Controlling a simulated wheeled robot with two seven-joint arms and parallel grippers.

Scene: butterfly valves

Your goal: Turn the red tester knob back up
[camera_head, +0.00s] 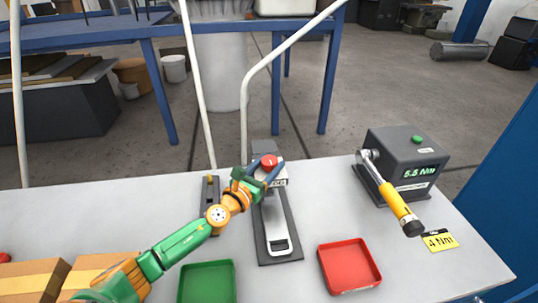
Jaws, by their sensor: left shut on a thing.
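The red tester knob (269,160) sits at the top of the grey tester (288,213), which stands on a dark base plate near the table's back edge. My left arm comes in from the lower left, and my left gripper (268,172) is shut on the red knob, with its blue fingers on either side of it. The fingers partly hide the knob and the tester's upper part. My right gripper does not show.
A green tray (207,264) and a red tray (376,251) lie in front of the tester. A torque device (408,150) with a yellow-handled wrench (396,203) and a "4 Nm" card (440,240) is at right. Cardboard boxes (30,279) are at left.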

